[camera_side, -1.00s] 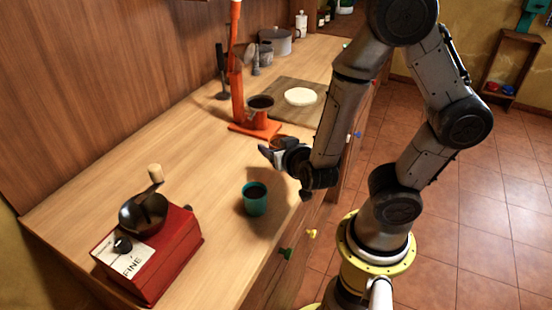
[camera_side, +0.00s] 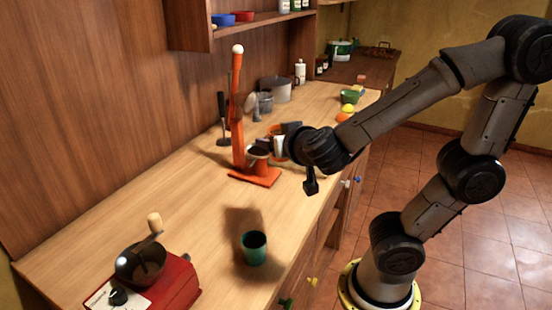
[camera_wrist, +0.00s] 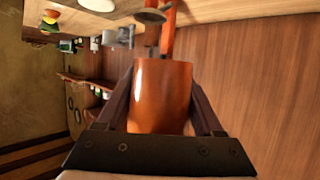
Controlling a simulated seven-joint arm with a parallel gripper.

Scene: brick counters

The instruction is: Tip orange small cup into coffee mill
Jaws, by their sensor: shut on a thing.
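My gripper (camera_side: 284,140) is shut on the orange small cup (camera_wrist: 160,95), which sits between the two fingers in the wrist view. In the side view only a bit of the cup's orange (camera_side: 273,130) shows behind the fingers. It is held above the counter, just right of the orange lever stand. Its tilt and contents cannot be told.
A teal cup (camera_side: 254,249) with dark contents stands between mill and gripper. The tall orange lever stand (camera_side: 238,110) holds a dark-filled vessel close beside my gripper. Grey pots (camera_side: 275,90) stand behind. The wooden counter (camera_side: 170,195) between stand and mill is mostly clear.

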